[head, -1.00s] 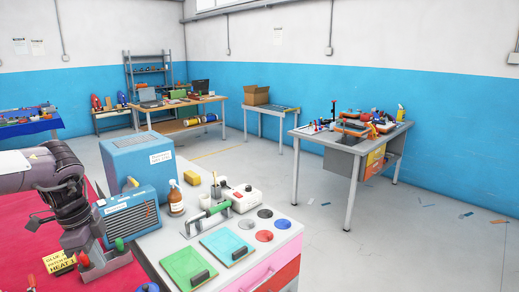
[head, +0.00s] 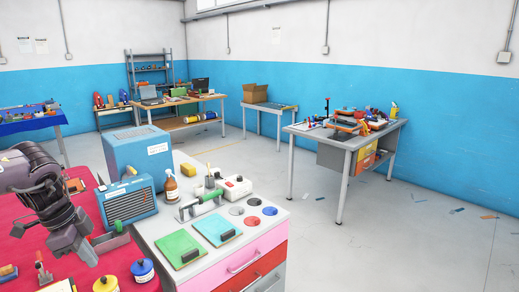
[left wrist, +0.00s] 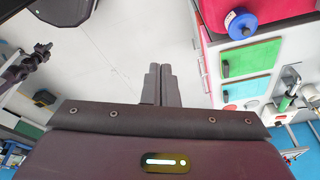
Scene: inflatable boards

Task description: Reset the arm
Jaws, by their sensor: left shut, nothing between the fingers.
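My left arm comes in from the left in the head view, and its gripper (head: 88,254) hangs over the red-covered table (head: 70,268) at the lower left. In the left wrist view the two fingers of the left gripper (left wrist: 161,72) lie together, shut with nothing between them. Below the fingers in that view is bare grey floor. My right gripper does not show in the head view.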

